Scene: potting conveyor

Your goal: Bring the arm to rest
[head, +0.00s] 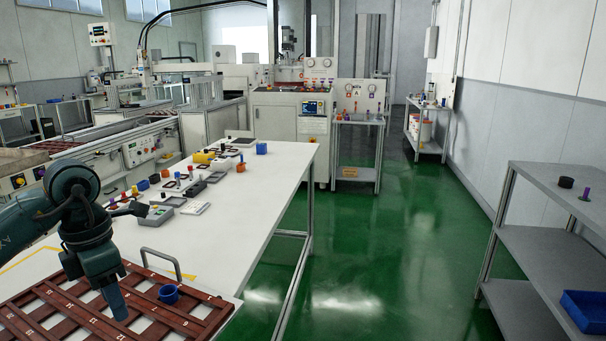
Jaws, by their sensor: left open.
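My left arm comes in from the left edge and bends downward at the wrist. My left gripper (115,300) is open, its visible finger pointing down over a brown slatted rack (60,309) at the near left. I cannot make out anything held in it. A small blue pot (168,294) stands on the rack to the right of the gripper, apart from it in the picture. My right gripper is not in view.
A long white table (248,205) carries several small parts and trays toward its far end. A grey handle (168,261) rises by the rack's far side. A grey shelf (556,190) stands at the right. The green floor (385,235) between is clear.

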